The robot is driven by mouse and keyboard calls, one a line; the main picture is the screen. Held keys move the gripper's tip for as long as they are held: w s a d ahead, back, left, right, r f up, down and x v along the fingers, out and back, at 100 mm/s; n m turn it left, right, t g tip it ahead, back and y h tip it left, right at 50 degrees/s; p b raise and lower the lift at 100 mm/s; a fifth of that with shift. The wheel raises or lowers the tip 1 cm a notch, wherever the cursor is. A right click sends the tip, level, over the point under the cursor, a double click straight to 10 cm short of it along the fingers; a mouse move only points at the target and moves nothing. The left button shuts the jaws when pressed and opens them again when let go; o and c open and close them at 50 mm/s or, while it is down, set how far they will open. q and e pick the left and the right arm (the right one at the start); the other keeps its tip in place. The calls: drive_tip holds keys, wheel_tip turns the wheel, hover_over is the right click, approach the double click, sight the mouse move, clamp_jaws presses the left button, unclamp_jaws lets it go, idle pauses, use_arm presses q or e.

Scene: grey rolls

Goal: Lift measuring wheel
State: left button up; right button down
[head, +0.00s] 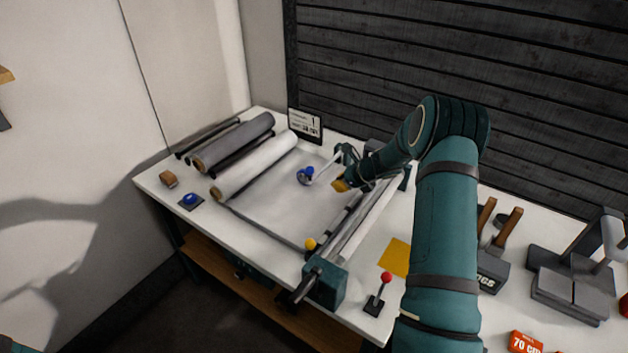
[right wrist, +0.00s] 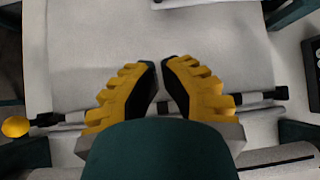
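The measuring wheel (head: 302,178), a small grey wheel with a blue part on it, rests at the far side of the grey sheet (head: 275,205). A pale bar runs from it toward a dark green mount (head: 347,154). My right gripper (head: 340,185) is over the sheet, to the right of the wheel and apart from it. In the right wrist view its yellow fingers (right wrist: 160,68) have a narrow gap between the tips, with nothing held. A pale bar (right wrist: 185,3) crosses the top edge there; I cannot tell whether it belongs to the wheel. My left gripper is out of view.
Grey and white rolls (head: 255,165) lie at the left. A rail with a yellow knob (head: 310,244) runs right of the sheet. A red-knobbed lever (head: 386,278), a blue button (head: 190,199) and a small sign (head: 305,124) stand around the table. The middle of the sheet is clear.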

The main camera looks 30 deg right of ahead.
sight(311, 182)
drive_tip(key=x, duration=1)
drive_tip(key=shift+w+f+b, duration=0.1)
drive_tip(key=shift+b, duration=0.2)
drive_tip(key=r, duration=0.2)
drive_tip(key=w+r, duration=0.1)
drive_tip(key=shift+w+a+r+p, duration=0.1)
drive_tip(key=shift+a+r+p, duration=0.05)
drive_tip(key=shift+a+p, duration=0.25)
drive_tip(key=shift+r, duration=0.2)
drive_tip(key=shift+w, duration=0.2)
drive_tip(key=shift+r, duration=0.1)
